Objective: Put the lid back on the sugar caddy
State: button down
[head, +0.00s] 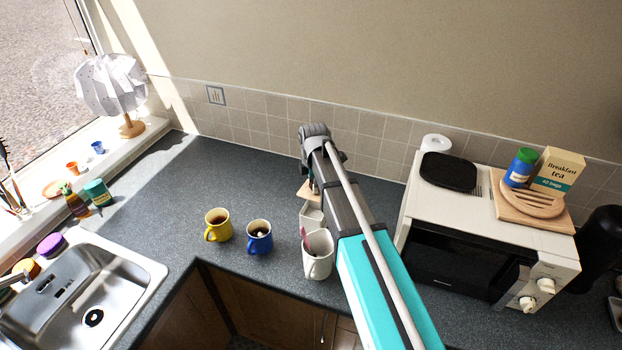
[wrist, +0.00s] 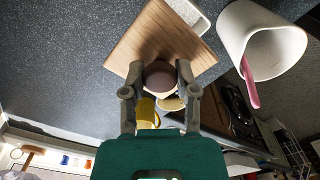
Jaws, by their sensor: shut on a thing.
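In the wrist view my gripper (wrist: 160,74) is shut on the round knob of a square wooden lid (wrist: 150,38). In the head view the lid's pale wooden edge (head: 304,189) shows beside my arm, which hides most of the gripper. The white sugar caddy (head: 311,217) stands on the counter, partly hidden by my arm. Its pale rim (wrist: 199,18) shows past the lid's edge in the wrist view. The lid appears above the caddy and not lined up with it; I cannot tell the height gap.
A white mug (head: 319,262) with a pink-handled utensil stands close in front of the caddy. A blue mug (head: 259,239) and a yellow mug (head: 217,226) stand to the left. A microwave (head: 465,258) is at right. The counter behind the mugs is clear.

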jog(key=shift+s+d+r+n+p, duration=0.15)
jog(key=shift+s+r+n+p, duration=0.15)
jog(key=shift+s+r+n, duration=0.3)
jog(key=shift+f, duration=0.2)
jog(key=shift+f+b, duration=3.1)
jog(key=shift+b, duration=0.2)
jog(key=shift+s+f, duration=0.1)
jog(key=shift+s, duration=0.1)
jog(key=shift+f+b, duration=0.45)
jog(key=shift+b, duration=0.15)
dwell(0.7)
dwell(0.3)
jog(key=shift+c, duration=1.5)
grip_release()
